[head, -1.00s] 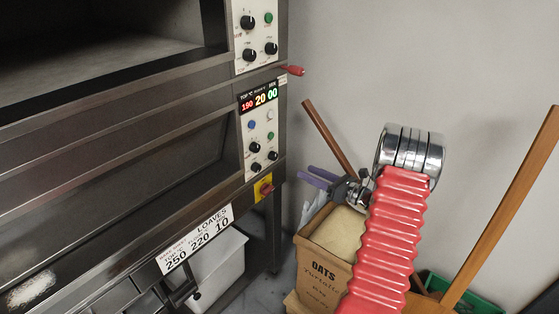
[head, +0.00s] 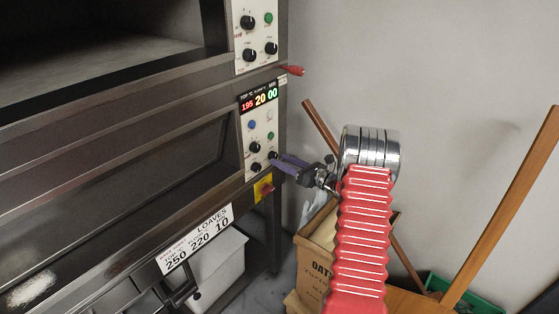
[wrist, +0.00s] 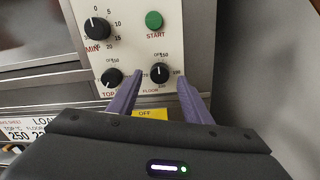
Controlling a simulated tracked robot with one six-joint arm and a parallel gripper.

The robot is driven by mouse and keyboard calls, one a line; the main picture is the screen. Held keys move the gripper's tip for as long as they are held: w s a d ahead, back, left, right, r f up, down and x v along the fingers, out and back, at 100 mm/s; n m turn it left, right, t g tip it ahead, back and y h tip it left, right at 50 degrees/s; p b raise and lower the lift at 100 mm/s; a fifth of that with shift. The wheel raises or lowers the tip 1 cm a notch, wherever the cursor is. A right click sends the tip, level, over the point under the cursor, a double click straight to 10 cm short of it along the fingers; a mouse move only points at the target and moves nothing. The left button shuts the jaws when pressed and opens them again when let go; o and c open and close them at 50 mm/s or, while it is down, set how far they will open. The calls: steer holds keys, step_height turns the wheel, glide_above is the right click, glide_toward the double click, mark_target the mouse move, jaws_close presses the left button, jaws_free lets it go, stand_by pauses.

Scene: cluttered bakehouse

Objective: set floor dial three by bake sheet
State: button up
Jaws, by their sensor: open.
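The floor dial (wrist: 158,73), a black knob, sits on the lower oven's white control panel and also shows in the head view (head: 272,156). My gripper (wrist: 160,84) is open, its purple fingers to the left and right of this dial; I cannot tell whether they touch it. In the head view my gripper (head: 280,161) reaches the panel from the right. The top dial (wrist: 111,78) is just left of the left finger. The bake sheet (head: 196,239) under the oven door reads LOAVES, 250, 220, 10. The oven display (head: 259,97) shows red 195, yellow 20, green 00.
A minutes dial (wrist: 96,29) and green START button (wrist: 154,20) are above. A yellow plate with a red switch (head: 263,188) is just below my fingers. An oats sack (head: 316,262), wooden poles and a green crate (head: 470,291) stand right.

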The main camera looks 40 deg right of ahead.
steer(key=shift+x, duration=1.1)
steer(key=shift+c, duration=0.6)
steer(key=c, duration=0.9)
